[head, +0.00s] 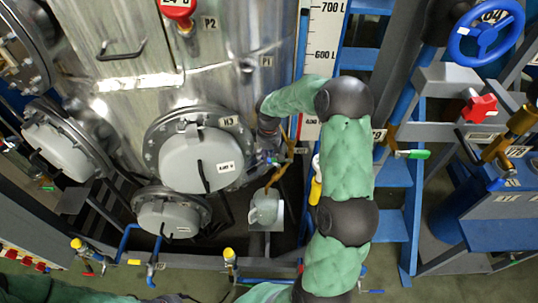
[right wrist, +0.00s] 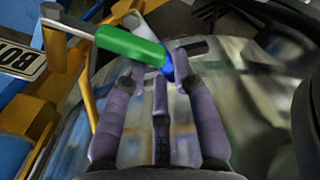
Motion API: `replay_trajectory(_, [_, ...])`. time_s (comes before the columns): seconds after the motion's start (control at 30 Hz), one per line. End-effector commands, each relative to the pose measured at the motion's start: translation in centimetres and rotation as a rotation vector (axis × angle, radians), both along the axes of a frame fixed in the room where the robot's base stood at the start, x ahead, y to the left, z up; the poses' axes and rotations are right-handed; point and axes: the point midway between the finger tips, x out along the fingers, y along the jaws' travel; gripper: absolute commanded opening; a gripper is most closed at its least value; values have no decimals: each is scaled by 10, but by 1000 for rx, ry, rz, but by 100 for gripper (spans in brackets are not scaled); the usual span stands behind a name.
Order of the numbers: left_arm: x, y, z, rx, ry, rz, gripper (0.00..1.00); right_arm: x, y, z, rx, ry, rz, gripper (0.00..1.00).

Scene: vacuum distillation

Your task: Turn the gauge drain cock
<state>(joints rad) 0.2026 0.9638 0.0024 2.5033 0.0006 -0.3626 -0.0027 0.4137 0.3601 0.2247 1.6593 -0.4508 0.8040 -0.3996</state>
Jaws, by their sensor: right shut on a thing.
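The gauge drain cock shows in the right wrist view as a green lever (right wrist: 130,46) on a grey stem, with a brass-yellow body at the left. A blue piece (right wrist: 168,66) shows at the lever's right end. My right gripper (right wrist: 160,65) has its purple fingers closed around this end. In the head view the right gripper (head: 271,160) is small, beside the vessel's lower right, next to a brass-coloured pipe (head: 290,150); the lever is hard to make out there. My left gripper is not seen; only part of a green arm shows at the bottom left.
The steel vessel (head: 215,75) with round flanged covers (head: 200,160) fills the left. A white scale (head: 322,45) stands above the cock. Blue ladder rungs (head: 392,195) and another green-handled valve (head: 415,154) are to the right. A grey pump-like part (head: 264,206) sits below the gripper.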

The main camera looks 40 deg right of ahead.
Motion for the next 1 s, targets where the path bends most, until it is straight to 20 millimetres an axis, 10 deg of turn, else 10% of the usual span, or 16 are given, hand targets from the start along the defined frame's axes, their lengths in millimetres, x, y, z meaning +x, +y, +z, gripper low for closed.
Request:
replay_trajectory(0.47, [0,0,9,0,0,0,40,-2,6,-1,0,1,117,0])
replay_trajectory(0.5, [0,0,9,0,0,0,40,-2,6,-1,0,1,117,33])
replay_trajectory(0.57, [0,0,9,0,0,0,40,-2,6,-1,0,1,117,50])
replay_trajectory(1.0, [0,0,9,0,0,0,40,-1,5,7,-1,0,116,52])
